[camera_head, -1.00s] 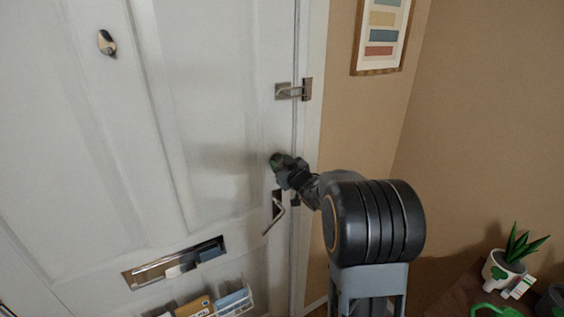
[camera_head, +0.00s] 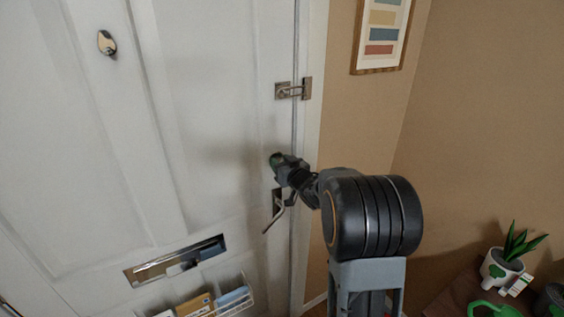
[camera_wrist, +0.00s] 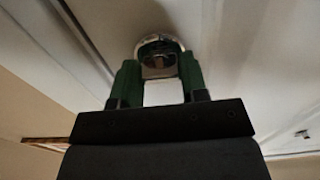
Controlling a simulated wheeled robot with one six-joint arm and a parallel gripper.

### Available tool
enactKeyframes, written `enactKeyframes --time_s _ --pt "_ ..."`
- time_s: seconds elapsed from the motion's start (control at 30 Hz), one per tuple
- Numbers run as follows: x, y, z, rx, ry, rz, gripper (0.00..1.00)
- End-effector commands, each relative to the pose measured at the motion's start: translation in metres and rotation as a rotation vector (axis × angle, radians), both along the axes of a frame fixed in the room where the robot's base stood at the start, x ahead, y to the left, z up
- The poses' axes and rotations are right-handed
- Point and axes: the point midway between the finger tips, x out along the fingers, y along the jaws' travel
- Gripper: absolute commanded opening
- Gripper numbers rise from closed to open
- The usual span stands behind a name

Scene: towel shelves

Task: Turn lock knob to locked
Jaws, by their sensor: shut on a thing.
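The lock knob (camera_wrist: 158,67) shows in the wrist view as a small dark piece on a round metal plate (camera_wrist: 158,42) on the white door (camera_head: 215,110). My gripper (camera_wrist: 158,78) has its two green fingers on either side of the knob and is shut on it. In the head view my gripper (camera_head: 277,161) is against the door, just above the lever handle (camera_head: 277,212), and it hides the knob. The knob's exact turn angle is hard to tell.
A metal swing latch (camera_head: 293,89) sits above on the door edge. A letter slot (camera_head: 175,260) and a mail holder (camera_head: 215,302) are lower left. A potted plant (camera_head: 502,265) and a green watering can (camera_head: 495,309) stand at the lower right.

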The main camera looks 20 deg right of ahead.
Motion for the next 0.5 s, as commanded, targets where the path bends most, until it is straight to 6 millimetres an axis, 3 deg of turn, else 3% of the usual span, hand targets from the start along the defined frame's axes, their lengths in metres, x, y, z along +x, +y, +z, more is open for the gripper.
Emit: enactKeyframes --time_s 0.03,0.07,0.1,0.3,0.5 --pt "0.0008 -0.0001 0.0072 0.0 -0.016 0.001 0.17" --pt "0.0008 -0.0001 0.0071 0.0 -0.016 0.001 0.42" --pt "0.0007 -0.0001 0.0066 0.0 -0.015 0.001 0.46" --pt "0.0005 0.0 0.0035 -0.001 -0.008 0.001 0.65" --pt "0.0003 0.0002 0.0019 -0.001 -0.004 0.0 0.66"
